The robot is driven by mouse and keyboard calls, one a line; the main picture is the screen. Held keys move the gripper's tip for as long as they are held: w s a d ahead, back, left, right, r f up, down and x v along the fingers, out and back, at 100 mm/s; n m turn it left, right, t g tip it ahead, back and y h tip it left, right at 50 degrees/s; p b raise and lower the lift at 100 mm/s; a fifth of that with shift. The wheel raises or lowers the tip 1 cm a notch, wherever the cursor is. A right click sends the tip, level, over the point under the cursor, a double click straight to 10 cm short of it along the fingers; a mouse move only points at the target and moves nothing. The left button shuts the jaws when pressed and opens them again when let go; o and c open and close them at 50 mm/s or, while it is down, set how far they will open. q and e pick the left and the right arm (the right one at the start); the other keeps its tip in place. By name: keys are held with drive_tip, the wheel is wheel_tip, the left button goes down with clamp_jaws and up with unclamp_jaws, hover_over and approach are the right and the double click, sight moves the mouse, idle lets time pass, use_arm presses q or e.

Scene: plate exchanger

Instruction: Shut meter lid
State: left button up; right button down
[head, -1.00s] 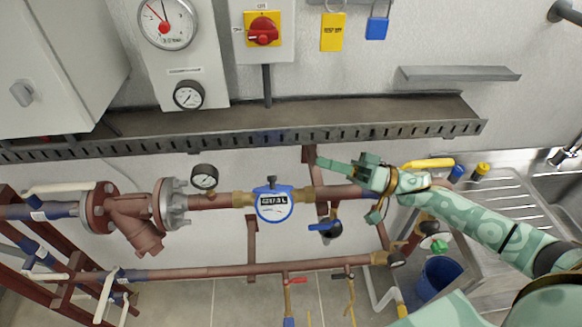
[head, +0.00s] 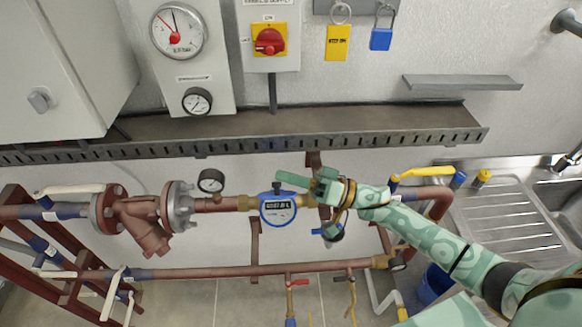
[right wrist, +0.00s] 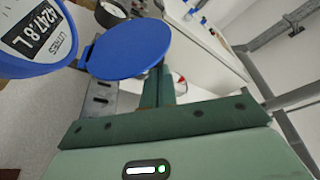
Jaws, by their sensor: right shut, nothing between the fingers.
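The water meter (head: 279,210) is a blue round body with a white dial face, set in the upper pipe run. In the right wrist view the meter (right wrist: 36,38) fills the upper left corner, its digits showing. Its blue disc lid (right wrist: 128,48) stands open beside the dial. In the head view the lid is small, seen almost edge-on and hard to make out. My right gripper (head: 283,177) is shut and empty, just above and right of the meter. In the right wrist view its fingers (right wrist: 158,88) reach close to the lid's edge; contact cannot be told. My left gripper is out of view.
A slotted cable tray (head: 330,140) runs along the wall above the meter. A small gauge (head: 210,181) stands on the pipe to the left. A blue-handled valve (head: 328,231) sits below my right gripper. A sink (head: 500,210) lies at the right.

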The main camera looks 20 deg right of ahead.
idle(0.4)
drive_tip(key=shift+s+a+f+n+g+y+b, duration=0.15)
drive_tip(key=shift+s+f+n+g+y+b, duration=0.2)
drive_tip(key=shift+n+b, duration=0.45)
drive_tip(key=shift+s+a+f+n+g+y+b, duration=0.15)
drive_tip(key=shift+s+f+n+y+b, duration=0.25)
drive_tip(key=shift+n, duration=0.6)
drive_tip(key=s+f+n+g+y+b, duration=0.1)
drive_tip(key=s+f+n+g+b, duration=0.2)
drive_tip(key=f+n+g+b, duration=0.4)
drive_tip(key=shift+s+a+f+n+b, duration=0.2)
drive_tip(key=shift+a+f+n+b, duration=0.25)
drive_tip(key=shift+n+b, duration=3.65)
drive_tip(key=shift+n+y+p, duration=0.25)
drive_tip(key=shift+n+p, duration=0.5)
drive_tip(key=shift+n, duration=0.05)
drive_tip(key=shift+r, duration=0.1)
